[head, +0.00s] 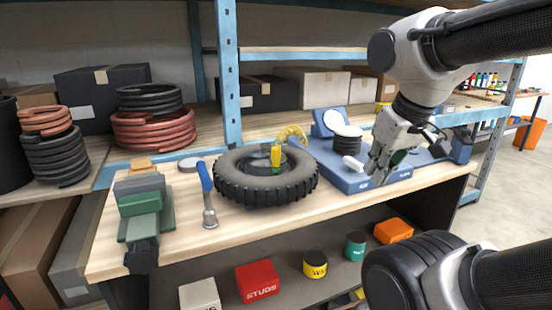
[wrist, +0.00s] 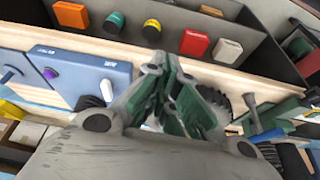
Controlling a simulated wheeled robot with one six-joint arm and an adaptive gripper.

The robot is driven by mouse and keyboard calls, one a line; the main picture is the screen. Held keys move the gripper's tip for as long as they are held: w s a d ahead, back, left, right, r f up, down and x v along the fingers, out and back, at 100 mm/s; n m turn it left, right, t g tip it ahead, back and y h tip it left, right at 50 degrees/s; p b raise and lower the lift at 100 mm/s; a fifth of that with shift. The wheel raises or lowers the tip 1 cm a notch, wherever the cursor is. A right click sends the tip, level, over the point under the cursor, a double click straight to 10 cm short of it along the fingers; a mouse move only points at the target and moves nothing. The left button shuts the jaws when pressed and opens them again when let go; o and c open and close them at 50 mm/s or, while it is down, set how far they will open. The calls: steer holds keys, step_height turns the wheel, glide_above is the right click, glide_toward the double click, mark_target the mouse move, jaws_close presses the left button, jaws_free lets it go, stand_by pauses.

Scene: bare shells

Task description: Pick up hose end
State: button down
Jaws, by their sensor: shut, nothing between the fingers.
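A yellow coiled hose (head: 292,132) lies behind the black tyre (head: 265,178) on the bench; which part is its end I cannot tell. The hose does not show clearly in the wrist view, where the fingers hide part of the bench.
A white cylinder (head: 352,163) and a black stack (head: 348,140) are on the blue machine, close to my gripper. A red box (head: 257,281) and tins sit on the lower shelf.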

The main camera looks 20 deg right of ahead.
steer(key=c, duration=2.2)
jaws_free()
steer(key=o, duration=0.4)
steer(key=shift+w+a+r, duration=0.1)
steer(key=shift+w, duration=0.05)
steer(key=o, duration=0.7)
steer(key=w+n, duration=0.1)
steer(key=w+a+r+n, duration=0.1)
steer(key=w+r+n, duration=0.1)
steer(key=shift+w+a+n+g, duration=0.25)
steer(key=shift+n+g, duration=0.05)
steer(key=shift+g, duration=0.1)
steer(key=shift+c, duration=0.2)
step_height(320, 180, up, 2)
steer(key=n+g, duration=0.3)
steer(key=n, duration=1.2)
glide_above(276, 148)
steer(key=shift+s+d, duration=0.15)
steer(key=shift+s, duration=0.1)
steer(key=f, duration=0.7)
steer(key=shift+w+f, duration=0.25)
steer(key=shift+w, duration=0.05)
